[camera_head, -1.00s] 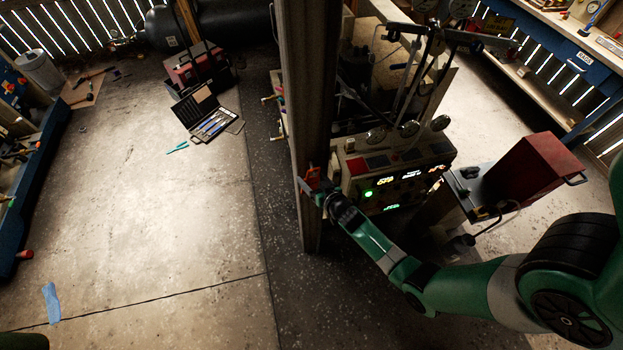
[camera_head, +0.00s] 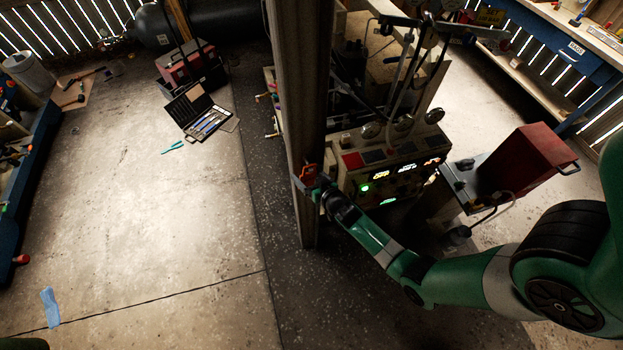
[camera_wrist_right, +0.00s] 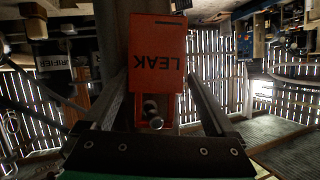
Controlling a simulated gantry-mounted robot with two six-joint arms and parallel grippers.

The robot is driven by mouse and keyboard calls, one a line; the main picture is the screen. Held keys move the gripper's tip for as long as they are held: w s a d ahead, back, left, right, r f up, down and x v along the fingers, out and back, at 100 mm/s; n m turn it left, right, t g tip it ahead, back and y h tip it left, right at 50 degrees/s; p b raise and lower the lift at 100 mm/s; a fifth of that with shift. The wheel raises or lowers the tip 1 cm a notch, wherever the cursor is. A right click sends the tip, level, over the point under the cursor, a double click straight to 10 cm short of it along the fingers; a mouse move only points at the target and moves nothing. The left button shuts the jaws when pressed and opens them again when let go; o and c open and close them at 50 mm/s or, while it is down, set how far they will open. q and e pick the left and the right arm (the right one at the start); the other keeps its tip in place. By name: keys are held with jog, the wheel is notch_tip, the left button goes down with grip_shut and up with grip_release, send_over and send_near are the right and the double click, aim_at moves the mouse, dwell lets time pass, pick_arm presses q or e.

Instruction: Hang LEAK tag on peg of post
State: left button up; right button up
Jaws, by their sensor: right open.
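The orange-red LEAK tag (camera_head: 309,174) is at the side of the wooden post (camera_head: 302,110). In the right wrist view the tag (camera_wrist_right: 157,50) appears with its lettering upside down, in front of the post (camera_wrist_right: 112,25). A round metal end, seemingly the peg (camera_wrist_right: 156,123), shows in the opening of the tag's red end. I cannot tell how fully the tag rests on it. My right gripper (camera_head: 314,187) is close to the tag and the post. In the wrist view its jaws (camera_wrist_right: 160,90) are open, one finger on each side of the tag. My left gripper is out of view.
The compressor panel (camera_head: 385,180) with lit displays stands right of the post, close to my right arm. A red box (camera_head: 528,165) stands farther right. An open tool case (camera_head: 201,114) and teal pliers (camera_head: 173,147) lie on the floor at left. The left floor is mostly clear.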

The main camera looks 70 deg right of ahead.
jog(key=p+v, duration=0.1)
jog(key=v, duration=1)
jog(key=shift+s, duration=0.2)
jog(key=shift+a+r, duration=0.1)
